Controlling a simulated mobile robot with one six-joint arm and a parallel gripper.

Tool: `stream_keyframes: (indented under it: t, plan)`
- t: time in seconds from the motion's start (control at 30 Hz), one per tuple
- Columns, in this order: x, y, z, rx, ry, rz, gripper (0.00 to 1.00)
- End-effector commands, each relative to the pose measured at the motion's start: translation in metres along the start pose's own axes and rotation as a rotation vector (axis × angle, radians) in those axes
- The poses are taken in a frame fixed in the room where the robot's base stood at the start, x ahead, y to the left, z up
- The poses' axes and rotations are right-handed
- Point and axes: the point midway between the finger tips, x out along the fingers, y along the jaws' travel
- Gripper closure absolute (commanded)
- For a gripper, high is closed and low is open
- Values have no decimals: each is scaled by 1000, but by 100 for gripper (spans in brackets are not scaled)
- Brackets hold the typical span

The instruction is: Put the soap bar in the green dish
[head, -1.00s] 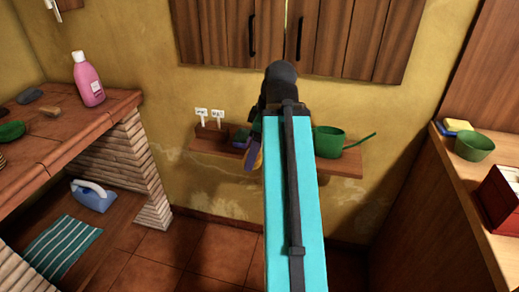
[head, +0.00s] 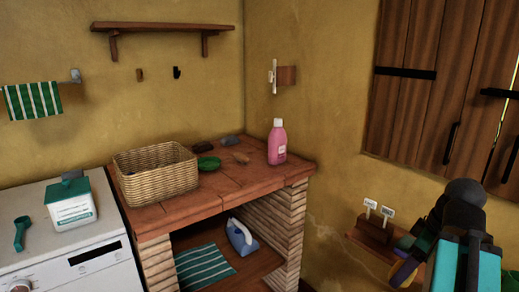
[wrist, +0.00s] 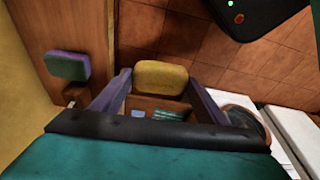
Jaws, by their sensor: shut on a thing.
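My gripper (wrist: 158,88) is shut on a yellow block with rounded corners, which looks like the soap bar (wrist: 160,78). It sits between the two purple fingers in the wrist view. In the head view my gripper (head: 403,270) is at the lower right, in front of the low wall shelf, with a bit of yellow between its fingers. The green dish (head: 208,163) is on the brick counter at the left, well apart from my gripper. It is small and shallow, beside the wicker basket.
The brick counter (head: 165,213) also holds the wicker basket (head: 156,178), a pink bottle (head: 277,145), a dark stone-like piece (head: 231,140) and a brown piece (head: 241,157). A green-and-purple sponge (wrist: 67,66) is on the shelf.

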Motion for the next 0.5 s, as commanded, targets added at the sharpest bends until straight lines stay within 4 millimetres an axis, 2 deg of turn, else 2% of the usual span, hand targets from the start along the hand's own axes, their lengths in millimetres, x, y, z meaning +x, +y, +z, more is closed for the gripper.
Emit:
stream_keyframes:
  t: [0.5]
  plan:
    - [25,-37,-91,-197,-2,-53,60]
